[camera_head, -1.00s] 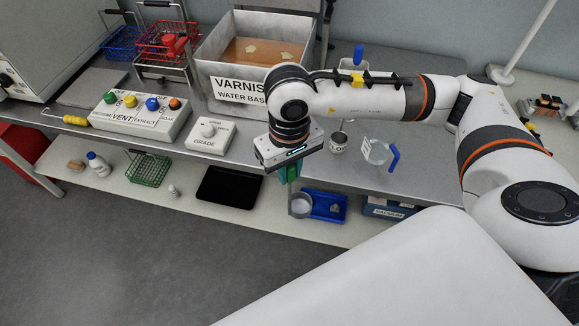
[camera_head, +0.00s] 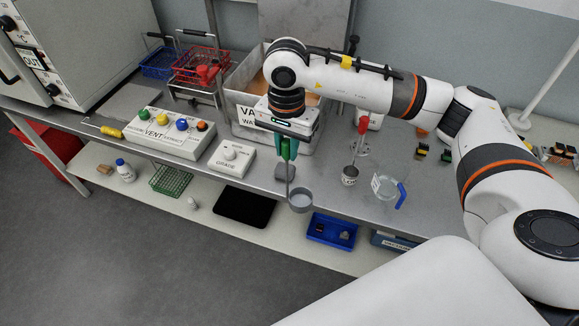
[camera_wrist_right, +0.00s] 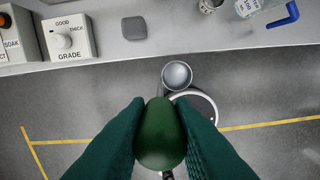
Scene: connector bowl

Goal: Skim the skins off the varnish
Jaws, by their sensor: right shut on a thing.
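The varnish tank (camera_head: 240,108) is a pale box with a sign starting "VA" at the back of the bench. My right arm and gripper hide much of it; a strip of amber varnish (camera_head: 257,84) shows, with no skins visible in it. My right gripper (camera_head: 287,150) points down in front of the tank and is shut on a green handle, also seen in the right wrist view (camera_wrist_right: 160,135). A thin shaft runs down from it to a round grey ladle cup (camera_head: 300,200) near the bench's front edge. My left gripper is not in view.
A VENT button box (camera_head: 155,135) and a GRADE dial box (camera_head: 231,158) stand left on the bench. A small can (camera_head: 350,176) and a glass jug with a blue handle (camera_head: 388,188) stand right. The red basket (camera_head: 200,68) is at the back left. A blue tray (camera_head: 331,232) lies on the lower shelf.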

